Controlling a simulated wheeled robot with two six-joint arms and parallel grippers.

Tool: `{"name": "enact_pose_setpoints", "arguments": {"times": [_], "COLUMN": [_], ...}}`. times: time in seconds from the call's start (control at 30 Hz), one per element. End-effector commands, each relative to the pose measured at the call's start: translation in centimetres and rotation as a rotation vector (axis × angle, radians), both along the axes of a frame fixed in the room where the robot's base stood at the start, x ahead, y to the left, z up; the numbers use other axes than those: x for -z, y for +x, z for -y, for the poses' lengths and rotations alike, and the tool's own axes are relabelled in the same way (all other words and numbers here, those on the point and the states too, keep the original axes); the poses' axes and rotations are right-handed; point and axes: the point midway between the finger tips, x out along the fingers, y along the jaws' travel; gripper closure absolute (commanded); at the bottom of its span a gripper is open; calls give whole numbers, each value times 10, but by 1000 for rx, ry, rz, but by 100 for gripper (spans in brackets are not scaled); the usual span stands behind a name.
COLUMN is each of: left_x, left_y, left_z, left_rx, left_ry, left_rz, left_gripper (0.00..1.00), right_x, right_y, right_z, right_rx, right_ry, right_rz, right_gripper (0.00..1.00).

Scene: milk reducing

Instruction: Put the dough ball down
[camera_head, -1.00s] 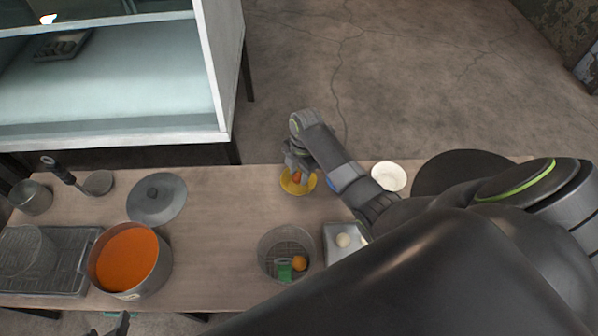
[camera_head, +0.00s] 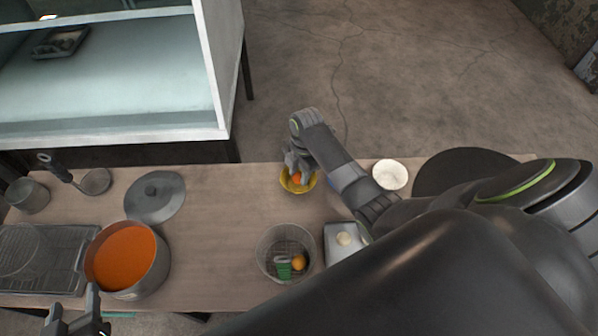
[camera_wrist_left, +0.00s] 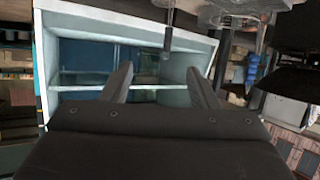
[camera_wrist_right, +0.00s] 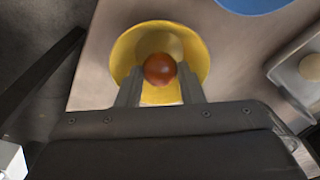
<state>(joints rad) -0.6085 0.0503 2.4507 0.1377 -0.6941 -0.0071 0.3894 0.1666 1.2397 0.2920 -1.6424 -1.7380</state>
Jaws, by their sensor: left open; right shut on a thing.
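A reddish-brown ball (camera_wrist_right: 159,69), which I take to be the dough ball, sits between the fingertips of my right gripper (camera_wrist_right: 160,88). The gripper is shut on it. Both are over the yellow bowl (camera_wrist_right: 195,45), with the ball inside the rim's outline; I cannot tell whether it touches the bowl. In the head view the ball (camera_head: 295,178) shows orange at the yellow bowl (camera_head: 310,188), partly hidden by my right gripper (camera_head: 295,170). My left gripper (camera_head: 75,306) is open and empty near the table's front left; its spread fingers show in the left wrist view (camera_wrist_left: 163,85).
A pot of orange liquid (camera_head: 163,272), a lid (camera_head: 152,205) and a rack tray (camera_head: 60,270) are on the left. A wire basket (camera_head: 265,245) holds an orange ball and a green item. A tray (camera_head: 333,255) holds a pale ball (camera_head: 345,239). A white bowl (camera_head: 389,174) stands right.

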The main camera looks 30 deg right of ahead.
Motion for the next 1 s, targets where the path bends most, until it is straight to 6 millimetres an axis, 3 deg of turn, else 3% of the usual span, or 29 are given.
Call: {"name": "enact_pose_setpoints", "arguments": {"times": [0.03, 0.07, 0.23, 0.87, 1.0], "left_x": [0, 0, 0, 1, 12], "left_y": [0, 0, 0, 0, -7], "left_z": [0, 0, 0, 0, 2], "left_rx": [0, 0, 0, 0, 3], "left_ry": [0, 0, 0, -1, -18], "left_rz": [0, 0, -1, -6, -78], "left_gripper": [46, 46, 46, 46, 46], "right_x": [0, 0, 0, 0, -4], "right_y": [0, 0, 0, 0, 0], "right_z": [0, 0, 0, 0, 0], "right_rx": [0, 0, 0, 0, 0], "right_ry": [0, 0, 0, 0, 0], "right_rz": [0, 0, 0, 0, 0], "right_gripper": [77, 63, 41, 40, 40]}}
